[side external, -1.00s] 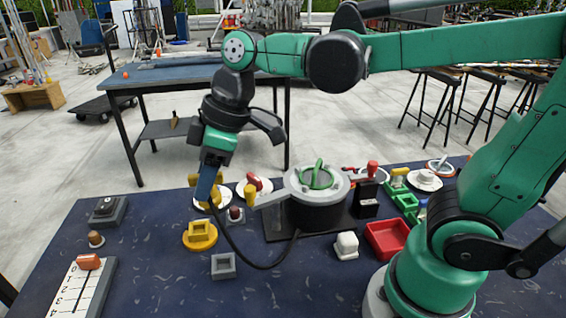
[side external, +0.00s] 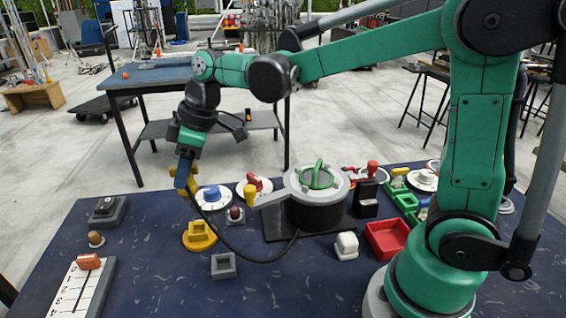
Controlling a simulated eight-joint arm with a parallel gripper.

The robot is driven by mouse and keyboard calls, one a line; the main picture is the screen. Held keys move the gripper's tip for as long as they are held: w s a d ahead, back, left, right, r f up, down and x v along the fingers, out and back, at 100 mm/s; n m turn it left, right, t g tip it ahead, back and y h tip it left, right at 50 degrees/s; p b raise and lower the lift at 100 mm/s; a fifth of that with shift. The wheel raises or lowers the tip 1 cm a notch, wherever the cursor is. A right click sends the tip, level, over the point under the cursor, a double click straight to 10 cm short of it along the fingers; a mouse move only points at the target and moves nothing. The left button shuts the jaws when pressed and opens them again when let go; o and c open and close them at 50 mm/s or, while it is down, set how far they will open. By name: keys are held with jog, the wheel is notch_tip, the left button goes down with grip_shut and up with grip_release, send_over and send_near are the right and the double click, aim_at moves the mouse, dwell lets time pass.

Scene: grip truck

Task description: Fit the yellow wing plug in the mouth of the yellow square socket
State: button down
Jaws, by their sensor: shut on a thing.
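The yellow wing plug (side external: 193,187) is held at the tip of my gripper (side external: 183,181), whose blue fingers are shut on it. Yellow shows on both sides of the fingers; the fingers hide its middle. The yellow square socket (side external: 200,237) stands on the dark blue table, with its square mouth facing up. My gripper and the plug are above and a little left of the socket in the picture, clear of it.
A white dial with a blue knob (side external: 212,193) is just right of my gripper. A grey square socket (side external: 223,266) is in front of the yellow one. A grey pot with a green handle (side external: 318,178) stands to the right. The table left of the yellow socket is mostly clear.

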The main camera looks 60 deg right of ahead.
aim_at(188, 185)
jog(key=shift+w+d+f, duration=0.15)
jog(key=shift+w+f, duration=0.1)
jog(key=shift+f, duration=0.4)
jog(key=shift+w+d+f, duration=0.15)
jog(key=shift+w+f, duration=0.05)
jog(key=shift+f, duration=2.55)
jog(key=shift+f, duration=0.25)
jog(key=shift+f, duration=0.35)
jog(key=shift+f, duration=0.5)
jog(key=shift+r, duration=2.5)
